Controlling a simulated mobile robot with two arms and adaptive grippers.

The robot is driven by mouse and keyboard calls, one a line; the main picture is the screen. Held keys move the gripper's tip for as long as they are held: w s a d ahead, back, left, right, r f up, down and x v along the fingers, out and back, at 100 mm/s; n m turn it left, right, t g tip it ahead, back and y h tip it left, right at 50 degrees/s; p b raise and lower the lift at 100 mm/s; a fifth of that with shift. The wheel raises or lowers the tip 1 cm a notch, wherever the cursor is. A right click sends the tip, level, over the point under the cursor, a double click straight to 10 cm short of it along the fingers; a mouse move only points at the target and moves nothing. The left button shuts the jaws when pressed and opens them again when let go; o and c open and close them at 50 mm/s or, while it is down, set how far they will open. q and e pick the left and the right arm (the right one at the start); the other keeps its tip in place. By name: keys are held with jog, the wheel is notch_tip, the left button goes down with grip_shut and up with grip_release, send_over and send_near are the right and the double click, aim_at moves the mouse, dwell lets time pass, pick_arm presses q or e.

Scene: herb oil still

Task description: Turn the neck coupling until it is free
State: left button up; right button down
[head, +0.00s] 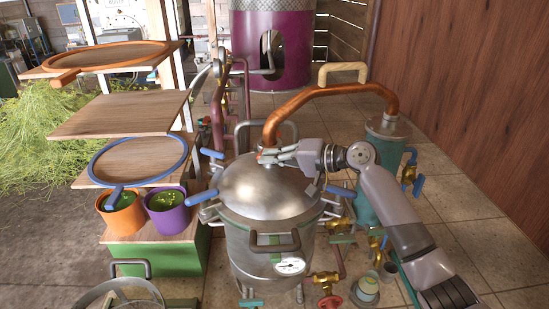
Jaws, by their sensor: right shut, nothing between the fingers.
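The still pot (268,190) stands in the middle of the head view, with a domed metal lid. A copper neck pipe (330,92) rises from behind the top of the lid, arches to the right and comes down onto a teal condenser vessel (388,130). My right gripper (264,156) is shut and empty at the top of the lid, beside the lower end of the neck. The coupling there is hidden or too small to make out, and I cannot tell whether the fingers touch it. My left gripper is not in view.
Blue clamp handles (202,196) stick out around the lid's rim. Orange (122,219) and purple (169,215) buckets stand at the left, below wooden shelves (120,115). A wooden handle (342,69) sits on the neck. Brass valves (325,281) stand low at front right.

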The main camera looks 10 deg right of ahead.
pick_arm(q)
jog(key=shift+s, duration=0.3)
pick_arm(e)
jog(key=shift+w+a, duration=0.1)
jog(key=shift+a, duration=0.4)
dwell(0.4)
